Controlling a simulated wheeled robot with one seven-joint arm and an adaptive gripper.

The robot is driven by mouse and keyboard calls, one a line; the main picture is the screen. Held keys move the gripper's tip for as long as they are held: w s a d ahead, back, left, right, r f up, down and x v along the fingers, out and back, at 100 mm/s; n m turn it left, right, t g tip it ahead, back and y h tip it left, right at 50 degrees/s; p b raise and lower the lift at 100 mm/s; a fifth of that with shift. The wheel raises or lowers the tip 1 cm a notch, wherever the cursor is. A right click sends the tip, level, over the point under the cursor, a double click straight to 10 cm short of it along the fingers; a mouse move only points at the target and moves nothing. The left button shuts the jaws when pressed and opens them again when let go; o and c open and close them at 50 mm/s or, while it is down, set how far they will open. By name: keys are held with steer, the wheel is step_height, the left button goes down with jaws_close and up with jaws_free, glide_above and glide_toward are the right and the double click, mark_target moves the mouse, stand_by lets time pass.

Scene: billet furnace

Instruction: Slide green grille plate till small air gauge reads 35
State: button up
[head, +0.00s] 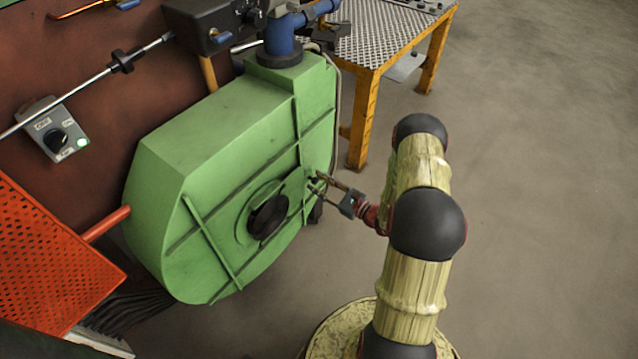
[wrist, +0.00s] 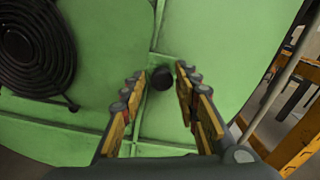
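A green blower housing (head: 215,165) stands left of my arm, with a round dark grille (head: 268,216) on its front face. The dark grille also shows at the left of the wrist view (wrist: 38,45). A short black knob (wrist: 160,78) stands on the green surface to its right. My gripper (head: 316,184) is at the right part of this face. In the wrist view its fingers are apart, one on each side of the knob, with gaps visible. I cannot make out the sliding plate's edges. I cannot identify the small air gauge or any reading.
An orange perforated guard (head: 45,265) is at the lower left. A switch box (head: 55,130) with a green light is on the reddish wall. A yellow-legged table (head: 385,35) stands behind the housing. The floor at right is clear.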

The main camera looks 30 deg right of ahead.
steer(key=shift+o, duration=0.8)
steer(key=shift+d+r, duration=0.1)
steer(key=shift+s+d, duration=0.15)
steer(key=shift+s, duration=0.15)
steer(key=v, duration=1.1)
steer(key=shift+s, duration=0.2)
